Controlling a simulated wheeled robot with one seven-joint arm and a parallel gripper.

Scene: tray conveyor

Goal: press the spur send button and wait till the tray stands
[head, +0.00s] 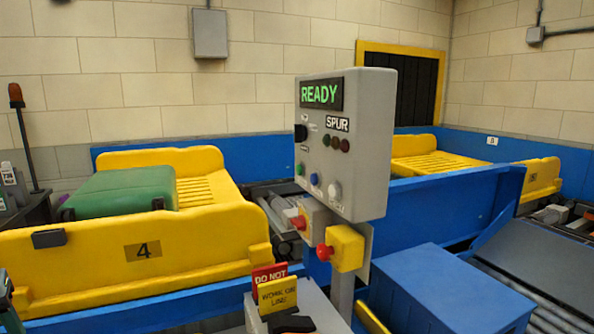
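A grey control box (372,140) stands on a post at the centre. Its lit display (321,94) reads READY in green, above a SPUR label (337,124). Low on its face are a green button (300,169), a blue button (315,179) and a larger white button (334,191). Their small labels are too small to read, so I cannot tell which is the send button. A yellow tray (205,244) marked 4 is at the left, with a green suitcase (122,192) in it. My gripper is not in view.
Red emergency knobs (324,252) sit below the box. Warning tags (278,294) stand on a grey case in front. A blue cabinet (450,290) is at the right. Another yellow tray (542,180) is behind, near a dark hatch (399,85).

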